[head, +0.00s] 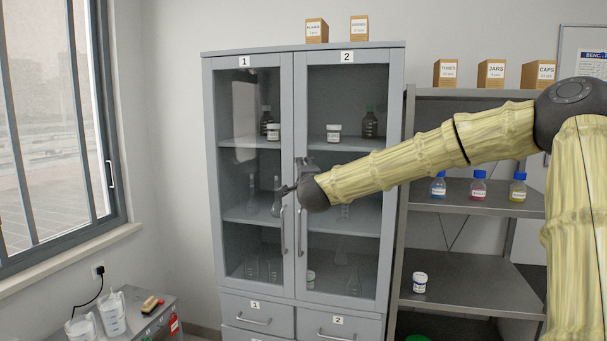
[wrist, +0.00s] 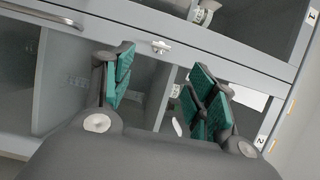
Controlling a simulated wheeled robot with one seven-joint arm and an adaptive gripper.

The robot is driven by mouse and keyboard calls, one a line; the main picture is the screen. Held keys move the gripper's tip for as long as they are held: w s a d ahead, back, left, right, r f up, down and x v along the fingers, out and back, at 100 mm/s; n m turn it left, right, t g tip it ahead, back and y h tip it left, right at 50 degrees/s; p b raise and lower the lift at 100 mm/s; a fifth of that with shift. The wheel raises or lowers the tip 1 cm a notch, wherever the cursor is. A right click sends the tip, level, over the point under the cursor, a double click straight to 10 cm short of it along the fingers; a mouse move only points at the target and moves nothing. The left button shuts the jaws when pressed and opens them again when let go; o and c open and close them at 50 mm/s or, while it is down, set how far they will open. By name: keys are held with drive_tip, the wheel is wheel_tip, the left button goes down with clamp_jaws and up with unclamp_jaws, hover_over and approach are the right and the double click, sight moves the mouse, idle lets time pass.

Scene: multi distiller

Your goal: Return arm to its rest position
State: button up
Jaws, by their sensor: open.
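My arm stretches from the right across the head view towards the glass-door cabinet (head: 297,140). My gripper (head: 284,190) is at its end, in front of the cabinet around the seam between doors 1 and 2, above the door handles. In the head view it is small and partly hidden by my wrist. In the wrist view my gripper (wrist: 160,85) is open. Its teal-padded fingers stand apart with nothing held between them. Behind them are the cabinet's grey frames and glass (wrist: 205,45). Both doors look closed in the head view.
Glassware and white jars stand inside the cabinet. Drawers (head: 254,319) lie below its doors. To the right, a grey shelf (head: 470,268) holds capped bottles and a white jar (head: 420,283). A low unit (head: 143,318) with jugs stands at lower left. Open floor space is mostly out of view.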

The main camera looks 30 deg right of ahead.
idle(0.4)
drive_tip(key=w+a+f+n+y, duration=0.15)
drive_tip(key=a+f+n, duration=0.4)
drive_tip(key=f, duration=0.75)
drive_tip(key=s+a+f+n+g+y, duration=0.25)
drive_tip(key=s+a+f, duration=0.2)
drive_tip(key=f, duration=0.65)
drive_tip(key=s+a+f+n+g+y, duration=0.15)
drive_tip(key=s+a+f+n, duration=0.35)
drive_tip(key=f, duration=0.6)
drive_tip(key=s+a+f+g+y, duration=0.1)
drive_tip(key=s+a+f+g, duration=0.15)
drive_tip(key=a+f, duration=0.7)
drive_tip(key=s+a+f+n+g+y, duration=0.1)
drive_tip(key=s+a+f+n+g, duration=0.15)
drive_tip(key=s+f, duration=0.8)
drive_tip(key=s+a+f+n+g+y, duration=0.1)
drive_tip(key=s+a+f+n+g, duration=0.15)
drive_tip(key=s+f, duration=0.8)
drive_tip(key=s+a+f+n+g, duration=0.1)
drive_tip(key=s+f+n+g, duration=0.1)
drive_tip(key=s, duration=0.9)
drive_tip(key=s+a+f+n+g, duration=0.1)
drive_tip(key=s+f, duration=0.3)
drive_tip(key=s, duration=0.8)
drive_tip(key=shift+n+g, duration=0.75)
drive_tip(key=shift+n, duration=0.15)
drive_tip(key=shift+f, duration=0.1)
